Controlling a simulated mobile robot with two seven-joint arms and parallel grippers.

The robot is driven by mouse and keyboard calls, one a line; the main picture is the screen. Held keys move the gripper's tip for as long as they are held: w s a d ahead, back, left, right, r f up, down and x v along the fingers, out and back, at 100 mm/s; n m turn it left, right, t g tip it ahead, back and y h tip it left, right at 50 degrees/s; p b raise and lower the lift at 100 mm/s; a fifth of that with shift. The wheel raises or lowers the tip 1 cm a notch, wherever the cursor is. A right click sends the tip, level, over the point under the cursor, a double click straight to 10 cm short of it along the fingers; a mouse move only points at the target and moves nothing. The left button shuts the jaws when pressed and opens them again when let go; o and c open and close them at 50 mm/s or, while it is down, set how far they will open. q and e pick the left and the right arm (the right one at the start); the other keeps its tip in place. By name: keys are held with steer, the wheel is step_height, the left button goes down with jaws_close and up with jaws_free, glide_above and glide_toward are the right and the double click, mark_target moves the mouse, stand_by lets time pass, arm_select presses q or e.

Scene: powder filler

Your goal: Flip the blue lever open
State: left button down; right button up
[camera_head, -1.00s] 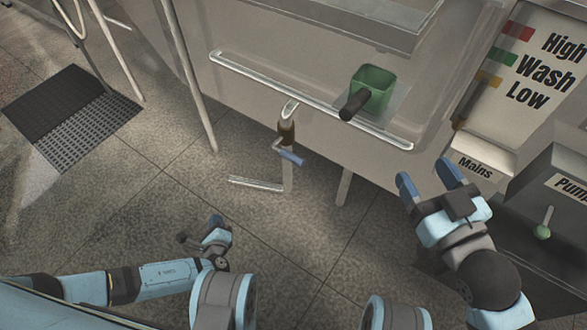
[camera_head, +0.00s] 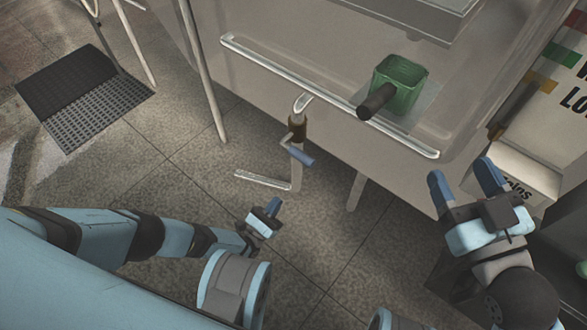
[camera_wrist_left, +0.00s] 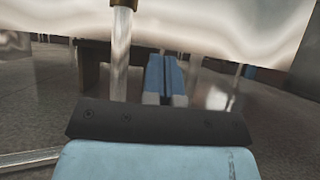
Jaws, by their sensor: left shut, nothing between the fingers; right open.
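The blue lever (camera_head: 300,156) sits on a brass-coloured valve (camera_head: 297,127) in a vertical pipe under the sink's front edge. In the head view my left gripper (camera_head: 272,206) is below and left of the lever, apart from it, with its fingers shut and empty. In the left wrist view the shut blue fingers (camera_wrist_left: 166,75) point forward, just right of the pale pipe (camera_wrist_left: 121,55); the valve's lower end (camera_wrist_left: 123,3) shows at the top edge. The lever cannot be made out there. My right gripper (camera_head: 463,179) is open and empty, by the sink's right front corner.
A metal leg (camera_head: 357,190) stands right of the pipe, and a low pipe (camera_head: 262,182) runs left. A "Mains" box (camera_head: 525,165) is behind my right gripper. A dark floor mat (camera_head: 85,95) lies left.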

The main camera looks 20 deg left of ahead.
mark_target(296, 153)
arm_select(q)
steer(key=s+r+x, duration=0.1)
steer(key=r+x, duration=0.1)
steer(key=x, duration=1.1)
steer(key=shift+s+a, duration=0.25)
steer(key=shift+r, duration=0.1)
steer(key=shift+s, duration=0.1)
arm_select(e)
steer(key=shift+w+d+r, duration=0.1)
